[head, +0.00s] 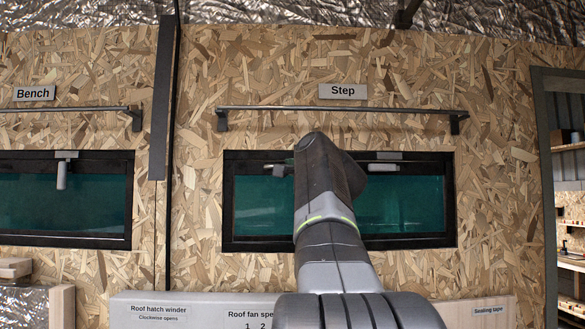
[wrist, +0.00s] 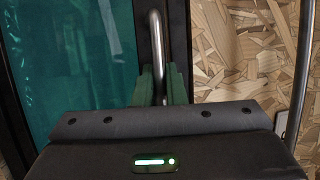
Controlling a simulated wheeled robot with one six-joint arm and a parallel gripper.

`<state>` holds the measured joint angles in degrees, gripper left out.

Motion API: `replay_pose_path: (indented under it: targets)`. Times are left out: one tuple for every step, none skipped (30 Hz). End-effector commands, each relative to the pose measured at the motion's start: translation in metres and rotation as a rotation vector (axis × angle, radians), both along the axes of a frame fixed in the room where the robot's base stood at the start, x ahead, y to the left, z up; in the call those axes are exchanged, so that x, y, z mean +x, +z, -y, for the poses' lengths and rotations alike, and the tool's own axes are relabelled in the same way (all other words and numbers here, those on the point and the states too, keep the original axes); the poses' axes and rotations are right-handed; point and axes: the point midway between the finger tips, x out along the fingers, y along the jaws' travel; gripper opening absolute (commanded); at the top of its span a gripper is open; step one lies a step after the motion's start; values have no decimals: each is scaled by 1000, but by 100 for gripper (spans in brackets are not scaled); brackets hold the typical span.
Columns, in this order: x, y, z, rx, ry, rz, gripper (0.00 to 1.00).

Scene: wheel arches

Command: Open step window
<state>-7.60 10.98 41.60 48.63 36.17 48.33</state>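The step window (head: 400,205) is a wide teal pane in a black frame under the "Step" label (head: 343,91). My arm crosses its middle in the head view. A thin metal bar handle (wrist: 157,45) runs along the window's top edge; its left end (head: 267,167) shows beside my gripper. In the wrist view, the green fingers of my gripper (wrist: 160,88) are close on both sides of the bar and appear shut on it. A pale latch (head: 384,167) at the top right of the window lies sideways. I see no clear gap around the window.
A metal rail (head: 340,109) runs above the window and also shows in the wrist view (wrist: 301,70). The bench window (head: 65,205), with its latch lever hanging down, is at the left. Labelled pale boards stand below. A dark doorway frame (head: 545,180) is at the right.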

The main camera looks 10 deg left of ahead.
Motion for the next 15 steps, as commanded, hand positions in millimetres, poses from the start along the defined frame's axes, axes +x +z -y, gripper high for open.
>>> replay_pose_path:
  targets:
    - [0, 0, 0, -1, 0, -1, 0]
    - [0, 0, 0, -1, 0, -1, 0]
    - [0, -1, 0, 0, 0, 0, 0]
    - [0, -1, 0, 1, 0, 1, 0]
    - [-1, -2, 0, 0, 0, 2, 0]
    - [-1, -3, 0, 1, 0, 7, 0]
    - [-2, -4, 1, 3, 0, 11, 0]
    - [-3, -5, 1, 5, 0, 17, 0]
    - [-5, -7, 1, 7, 0, 27, 0]
    - [-6, -9, 2, 8, 0, 34, 0]
    - [-8, -10, 2, 10, 0, 44, 0]
    - [-10, -11, 2, 11, 0, 56, 0]
    - [-12, -11, 3, 14, 0, 65, 0]
    - [-13, -12, 3, 16, 0, 74, 0]
    - [-16, -12, 3, 18, 0, 86, 0]
